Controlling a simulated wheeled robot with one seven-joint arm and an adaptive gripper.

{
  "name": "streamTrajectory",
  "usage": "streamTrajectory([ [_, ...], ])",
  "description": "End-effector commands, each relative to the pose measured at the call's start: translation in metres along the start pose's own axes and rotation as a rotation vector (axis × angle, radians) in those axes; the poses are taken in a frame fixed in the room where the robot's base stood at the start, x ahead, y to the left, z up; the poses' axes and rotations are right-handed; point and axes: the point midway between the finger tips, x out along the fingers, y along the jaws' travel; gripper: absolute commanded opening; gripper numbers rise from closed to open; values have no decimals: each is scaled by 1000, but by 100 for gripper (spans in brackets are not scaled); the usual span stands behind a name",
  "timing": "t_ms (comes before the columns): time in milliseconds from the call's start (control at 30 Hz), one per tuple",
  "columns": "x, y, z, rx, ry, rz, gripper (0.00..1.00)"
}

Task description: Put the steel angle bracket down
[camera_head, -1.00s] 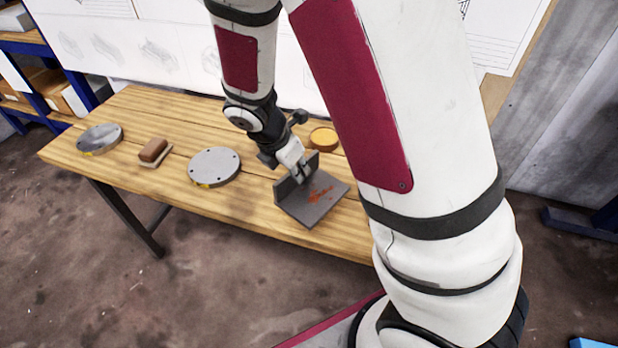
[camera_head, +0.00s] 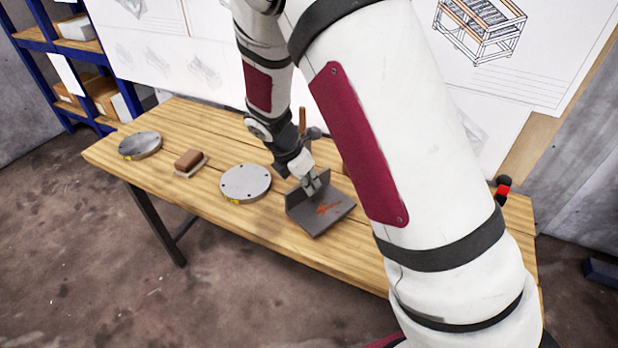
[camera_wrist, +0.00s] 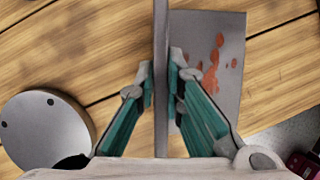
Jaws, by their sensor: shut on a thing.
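The steel angle bracket (camera_head: 322,212) is dark grey, with one upright flange and one flat flange that carries orange-red marks. It is at the front edge of the wooden table, right of the nearer round metal disc. My gripper (camera_head: 314,184) is shut on the upright flange from above. In the wrist view, the fingers of my gripper (camera_wrist: 163,85) press on both sides of the thin flange, and the marked flat flange of the bracket (camera_wrist: 222,60) extends to the right. I cannot tell whether its underside touches the table.
The table (camera_head: 215,208) also carries a round metal disc (camera_head: 246,183) close left of the bracket, a brown block on a pale pad (camera_head: 189,161) and another disc (camera_head: 140,145) farther left. A red and black object (camera_head: 502,188) is at the right. My arm hides the table's right part.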

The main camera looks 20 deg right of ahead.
Motion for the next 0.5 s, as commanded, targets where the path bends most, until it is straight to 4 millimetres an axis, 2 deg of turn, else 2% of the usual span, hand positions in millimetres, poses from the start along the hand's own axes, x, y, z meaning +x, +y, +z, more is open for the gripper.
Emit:
streamTrajectory([
  [133, 10, 3, -4, -1, -3, 6, 0],
  [500, 12, 3, -4, 1, -3, 7, 0],
])
